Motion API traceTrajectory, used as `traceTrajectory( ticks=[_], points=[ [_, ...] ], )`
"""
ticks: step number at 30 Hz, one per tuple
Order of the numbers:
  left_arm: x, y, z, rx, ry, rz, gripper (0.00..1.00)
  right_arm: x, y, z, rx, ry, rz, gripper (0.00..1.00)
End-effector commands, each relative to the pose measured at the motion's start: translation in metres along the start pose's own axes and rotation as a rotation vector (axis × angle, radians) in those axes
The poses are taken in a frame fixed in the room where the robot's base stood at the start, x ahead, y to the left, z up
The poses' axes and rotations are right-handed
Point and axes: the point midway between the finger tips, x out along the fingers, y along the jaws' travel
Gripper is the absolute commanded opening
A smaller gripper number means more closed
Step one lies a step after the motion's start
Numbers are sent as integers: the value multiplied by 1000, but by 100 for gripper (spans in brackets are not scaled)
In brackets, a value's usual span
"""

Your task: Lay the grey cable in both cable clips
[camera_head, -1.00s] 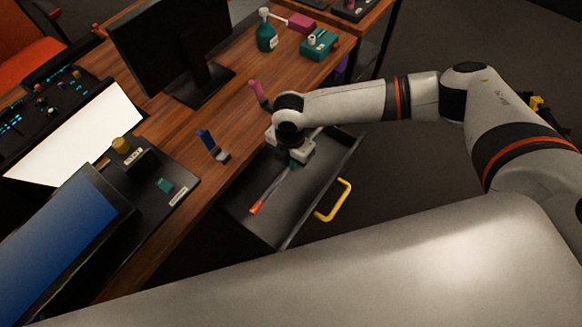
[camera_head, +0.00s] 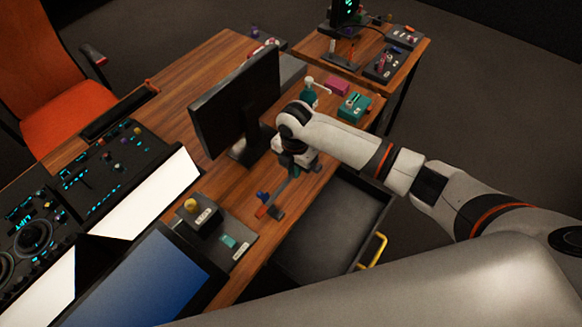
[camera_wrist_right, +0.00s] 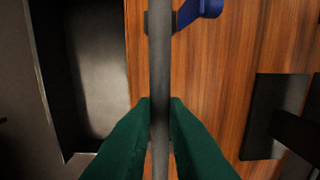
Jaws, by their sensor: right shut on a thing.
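My right gripper (camera_head: 294,168) is shut on the grey cable (camera_head: 281,190) above the desk, near its front edge. In the right wrist view the green fingers (camera_wrist_right: 160,108) pinch the cable (camera_wrist_right: 160,60), which runs straight between them. The cable's orange end (camera_head: 261,212) is by the blue cable clip (camera_head: 263,196). In the wrist view the cable passes across the dark base of the blue clip (camera_wrist_right: 202,9), beside its blue part; I cannot tell whether it touches. The pink clip is hidden behind my right arm. My left gripper is out of view.
The open drawer (camera_head: 335,225) with a yellow handle (camera_head: 373,250) juts out below the desk and looks empty. A monitor (camera_head: 235,105) stands behind the gripper. A small control box (camera_head: 203,213) stands left of the blue clip. A teal box (camera_head: 354,107) sits farther back.

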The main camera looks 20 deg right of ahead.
Motion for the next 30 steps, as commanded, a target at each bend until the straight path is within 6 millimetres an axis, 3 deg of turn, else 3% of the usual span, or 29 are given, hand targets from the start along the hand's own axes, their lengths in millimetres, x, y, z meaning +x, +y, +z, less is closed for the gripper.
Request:
traceTrajectory(
  ticks=[10,30],
  points=[
    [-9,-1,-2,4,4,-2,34,-3,-1,0,1,-1,-1,0],
    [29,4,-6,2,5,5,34,56,0,0,0,-1,0,0]
  ],
)
